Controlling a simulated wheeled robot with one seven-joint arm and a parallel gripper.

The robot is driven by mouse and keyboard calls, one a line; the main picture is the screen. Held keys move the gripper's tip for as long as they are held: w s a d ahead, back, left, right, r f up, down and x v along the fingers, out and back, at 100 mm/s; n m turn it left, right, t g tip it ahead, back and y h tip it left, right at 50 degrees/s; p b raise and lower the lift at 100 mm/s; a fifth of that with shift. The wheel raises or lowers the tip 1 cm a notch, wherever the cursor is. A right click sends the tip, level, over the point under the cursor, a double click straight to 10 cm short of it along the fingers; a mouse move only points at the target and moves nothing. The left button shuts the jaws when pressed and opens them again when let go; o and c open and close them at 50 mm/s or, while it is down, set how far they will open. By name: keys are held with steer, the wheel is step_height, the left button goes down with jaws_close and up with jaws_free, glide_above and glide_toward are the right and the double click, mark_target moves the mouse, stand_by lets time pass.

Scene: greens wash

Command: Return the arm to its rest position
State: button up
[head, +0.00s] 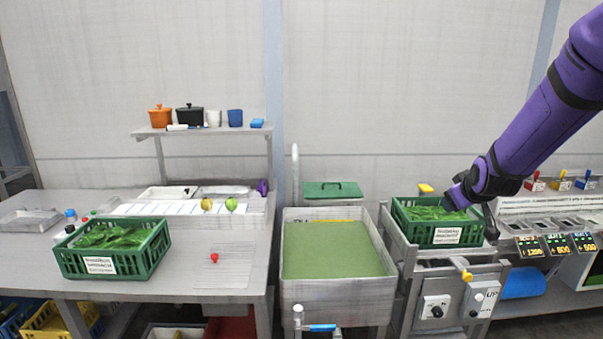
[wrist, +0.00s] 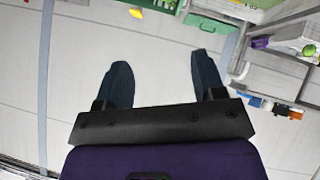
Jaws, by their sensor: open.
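My purple arm (head: 545,120) reaches in from the upper right in the head view. My gripper (head: 455,198) appears in front of or above the right-hand green crate (head: 447,236); the exact gap cannot be told. In the wrist view, my gripper (wrist: 162,70) has its two dark fingers spread apart, with nothing between them but pale wall behind. The right-hand crate holds green leaves (head: 428,213) and stands on a metal stand beside the sink.
A wash sink (head: 333,290) with greenish water stands left of the stand. Another green crate (head: 100,264) of leaves sits on the left table (head: 215,285). A row of scales (head: 550,230) lies to the right. A shelf (head: 200,131) holds pots and cups.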

steer(key=s+a+r+m+g+y, duration=0.1)
steer(key=s+a+r, duration=0.2)
steer(key=s+r, duration=0.35)
steer(key=s+a+r+m+g+y, duration=0.1)
steer(key=s+a+r, duration=0.15)
steer(key=s, duration=0.65)
steer(key=s+a+r+g, duration=0.1)
steer(key=s, duration=0.9)
steer(key=s+a+r+m+g, duration=0.1)
steer(key=s+a, duration=0.1)
steer(key=s, duration=0.8)
steer(key=shift+s+a+r+m+g, duration=0.25)
steer(key=shift+r+m+g, duration=0.05)
steer(key=shift+r+g, duration=0.1)
